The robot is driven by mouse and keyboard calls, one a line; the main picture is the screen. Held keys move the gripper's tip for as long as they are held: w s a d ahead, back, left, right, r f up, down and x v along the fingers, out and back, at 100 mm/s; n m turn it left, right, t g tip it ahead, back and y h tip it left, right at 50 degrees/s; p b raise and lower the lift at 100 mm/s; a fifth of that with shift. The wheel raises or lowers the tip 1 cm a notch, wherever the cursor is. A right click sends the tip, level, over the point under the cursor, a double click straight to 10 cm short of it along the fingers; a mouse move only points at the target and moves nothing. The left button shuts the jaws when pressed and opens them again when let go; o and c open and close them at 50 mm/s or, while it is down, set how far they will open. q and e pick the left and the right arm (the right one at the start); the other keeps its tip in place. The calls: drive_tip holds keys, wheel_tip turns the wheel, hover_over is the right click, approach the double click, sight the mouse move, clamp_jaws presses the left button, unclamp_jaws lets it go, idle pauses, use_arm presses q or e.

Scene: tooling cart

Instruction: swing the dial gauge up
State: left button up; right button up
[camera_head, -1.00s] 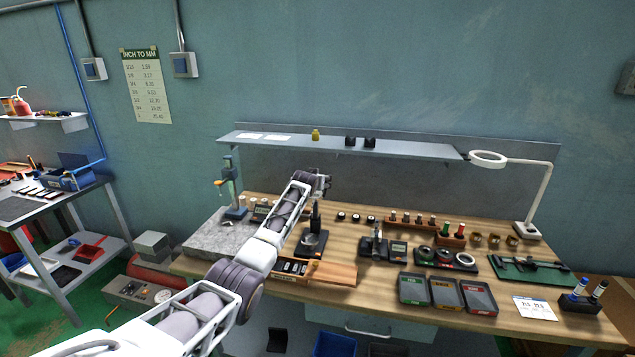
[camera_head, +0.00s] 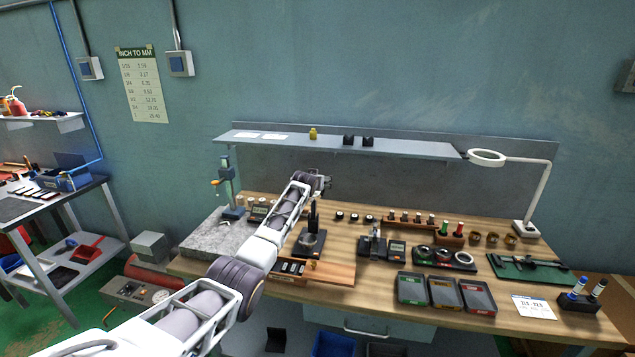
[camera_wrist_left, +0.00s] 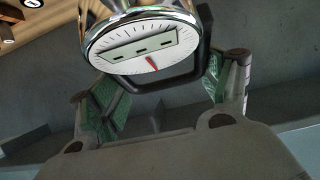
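In the left wrist view, a dial gauge (camera_wrist_left: 143,43) with a shiny rim, white face and red needle shows close up, tilted, at the top of the picture. A dark angular frame (camera_wrist_left: 185,79) runs below and to the right of it. My left gripper (camera_wrist_left: 165,95) also shows in the head view (camera_head: 322,182), above the back of the bench. Its green-padded fingers are apart, on either side of the gauge's lower edge and the frame. I cannot tell whether either pad touches. In the head view the gauge cannot be made out at the gripper. My right gripper is out of view.
A black stand (camera_head: 310,243) with an upright post stands below the gripper on the wooden bench (camera_head: 375,285). A wall shelf (camera_head: 400,149) hangs just behind and above. Small trays and tools fill the right side.

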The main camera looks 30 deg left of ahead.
use_arm(q)
drive_tip(key=shift+s+a+r, duration=0.1)
drive_tip(key=shift+s+r, duration=0.1)
drive_tip(key=shift+r, duration=0.05)
drive_tip(key=shift+s, duration=0.15)
drive_tip(key=v, duration=1.1)
drive_tip(key=shift+d, duration=0.2)
idle(1.0)
drive_tip(key=shift+s+f, duration=0.15)
idle(0.5)
